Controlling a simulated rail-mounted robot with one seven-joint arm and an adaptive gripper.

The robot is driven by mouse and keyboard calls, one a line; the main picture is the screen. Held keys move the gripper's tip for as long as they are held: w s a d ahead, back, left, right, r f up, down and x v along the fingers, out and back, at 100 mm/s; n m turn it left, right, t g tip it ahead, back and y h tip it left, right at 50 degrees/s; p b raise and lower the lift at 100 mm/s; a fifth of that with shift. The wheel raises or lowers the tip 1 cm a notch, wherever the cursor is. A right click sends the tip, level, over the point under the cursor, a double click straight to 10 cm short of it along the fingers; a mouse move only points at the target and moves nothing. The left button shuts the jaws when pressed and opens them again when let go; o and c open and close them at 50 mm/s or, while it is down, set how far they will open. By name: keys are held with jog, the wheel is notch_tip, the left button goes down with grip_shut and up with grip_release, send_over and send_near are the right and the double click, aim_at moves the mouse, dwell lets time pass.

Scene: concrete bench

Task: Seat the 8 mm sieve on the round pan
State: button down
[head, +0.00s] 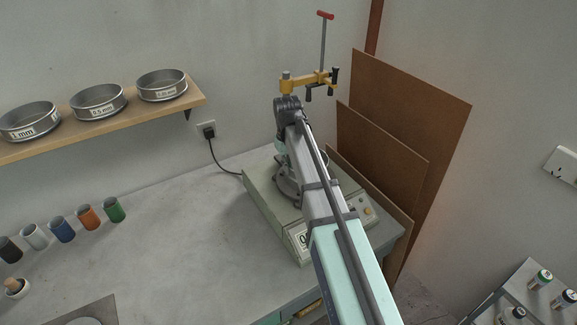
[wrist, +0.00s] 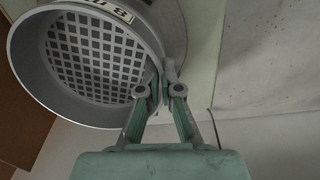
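The 8 mm sieve (wrist: 97,108) fills the upper left of the wrist view, a round grey metal ring with a square-holed mesh and a partly visible upside-down "8 m" label. My gripper (wrist: 166,78) has its fingertips close together on the sieve's side wall and appears shut on it. In the head view my arm hides most of the sieve and gripper. A grey round part (head: 287,192) shows beside my arm on the pale machine (head: 262,200); I cannot tell whether it is the pan, or whether the sieve touches it.
A yellow clamp bar (head: 308,80) with a red-handled rod stands above the machine. Brown boards (head: 385,140) lean close on its right. Several sieves sit on a wall shelf (head: 190,99). Coloured jars (head: 88,217) stand at left; the bench (head: 175,235) between is clear.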

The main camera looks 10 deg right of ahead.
jog(key=c, duration=1.2)
grip_release()
jog(key=shift+c, duration=0.2)
notch_tip(320, 180, up, 12)
jog(key=shift+a, duration=0.1)
